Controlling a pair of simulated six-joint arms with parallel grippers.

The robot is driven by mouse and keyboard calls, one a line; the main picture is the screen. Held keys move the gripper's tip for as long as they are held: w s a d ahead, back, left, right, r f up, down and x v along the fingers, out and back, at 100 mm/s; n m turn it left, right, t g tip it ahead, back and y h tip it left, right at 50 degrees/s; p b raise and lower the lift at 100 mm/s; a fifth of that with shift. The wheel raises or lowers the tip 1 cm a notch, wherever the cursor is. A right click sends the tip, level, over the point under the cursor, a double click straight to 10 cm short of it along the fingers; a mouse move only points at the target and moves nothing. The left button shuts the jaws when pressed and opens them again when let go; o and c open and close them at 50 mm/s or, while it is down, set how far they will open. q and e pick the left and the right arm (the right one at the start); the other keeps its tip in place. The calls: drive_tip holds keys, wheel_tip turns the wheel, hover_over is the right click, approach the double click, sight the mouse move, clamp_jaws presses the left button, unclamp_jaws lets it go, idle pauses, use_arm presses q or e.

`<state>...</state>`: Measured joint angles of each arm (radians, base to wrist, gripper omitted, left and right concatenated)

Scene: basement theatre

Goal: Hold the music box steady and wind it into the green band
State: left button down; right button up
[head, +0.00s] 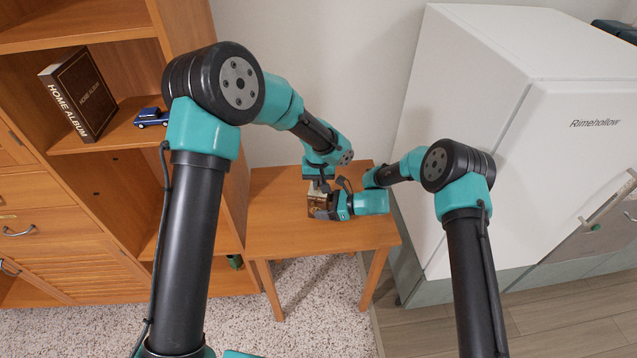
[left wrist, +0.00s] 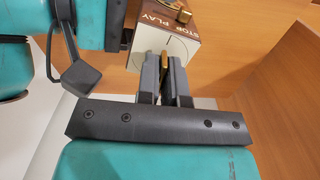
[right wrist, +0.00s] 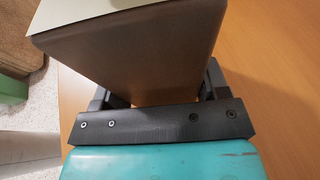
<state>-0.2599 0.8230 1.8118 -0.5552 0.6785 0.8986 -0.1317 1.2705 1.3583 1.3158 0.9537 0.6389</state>
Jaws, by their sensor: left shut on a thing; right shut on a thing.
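The music box (head: 315,200) is a small brown box on the wooden table (head: 280,232), partly hidden by my grippers. My left gripper (left wrist: 164,68) is shut on a narrow brass key (left wrist: 163,62) at the box's side. My right gripper (right wrist: 158,88) is shut across the body of the box (right wrist: 140,55), one finger on each side. No green band can be made out.
A wooden shelf unit with a book (head: 80,93) and a blue toy car (head: 151,117) stands left of the table. A white fridge (head: 500,130) stands close on the right. The table's front part is bare.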

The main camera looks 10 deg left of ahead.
use_arm(q)
drive_tip(key=shift+m, duration=1)
drive_tip(key=c, duration=1.2)
unclamp_jaws()
drive_tip(key=shift+c, duration=0.2)
drive_tip(key=shift+r, duration=0.1)
wheel_tip(320, 180, up, 12)
